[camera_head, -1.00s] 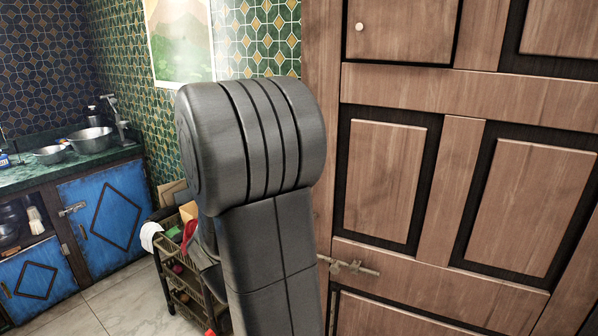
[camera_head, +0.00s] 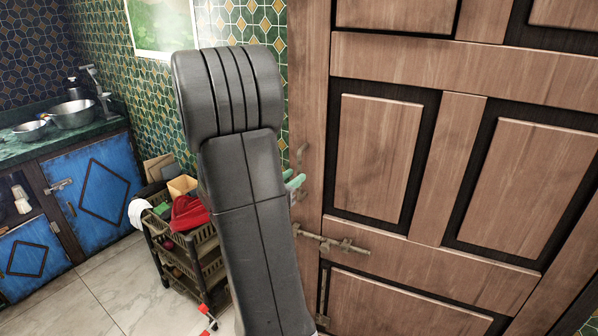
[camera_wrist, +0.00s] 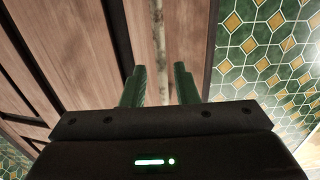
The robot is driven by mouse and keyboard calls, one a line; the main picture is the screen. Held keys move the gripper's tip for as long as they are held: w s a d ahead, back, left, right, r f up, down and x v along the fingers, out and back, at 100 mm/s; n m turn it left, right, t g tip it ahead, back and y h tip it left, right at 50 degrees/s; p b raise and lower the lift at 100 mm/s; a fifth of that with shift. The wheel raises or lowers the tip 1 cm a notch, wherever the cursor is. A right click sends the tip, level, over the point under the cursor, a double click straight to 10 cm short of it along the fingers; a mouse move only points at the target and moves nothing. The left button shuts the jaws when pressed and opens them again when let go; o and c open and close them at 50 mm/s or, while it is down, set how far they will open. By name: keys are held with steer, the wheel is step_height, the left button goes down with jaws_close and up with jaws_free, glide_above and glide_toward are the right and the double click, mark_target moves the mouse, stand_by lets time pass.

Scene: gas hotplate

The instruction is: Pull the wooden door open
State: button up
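The wooden door (camera_head: 460,68) fills the right of the head view, with light brown panels set in dark recesses. A metal bolt (camera_head: 332,243) lies across its left side, and a small metal piece, perhaps a handle, shows higher at its left edge. In the wrist view the door (camera_wrist: 85,60) is at the left. My gripper (camera_wrist: 158,70) has two green fingers spread apart, with a thin pale upright strip beyond the gap. I cannot tell whether that strip is the handle or an edge. In the head view the green fingertips (camera_head: 294,182) show beside the door's left edge; my arm hides the rest.
A dark trolley (camera_head: 205,262) with a red cloth stands left of my arm. Blue cabinets (camera_head: 100,195) under a green counter are at the far left. Green patterned tiles (camera_wrist: 265,50) cover the wall beside the door. Pale floor is open at lower left.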

mark_target(298, 173)
steer(key=shift+x, duration=1.7)
steer(key=shift+a, duration=0.1)
jaws_close()
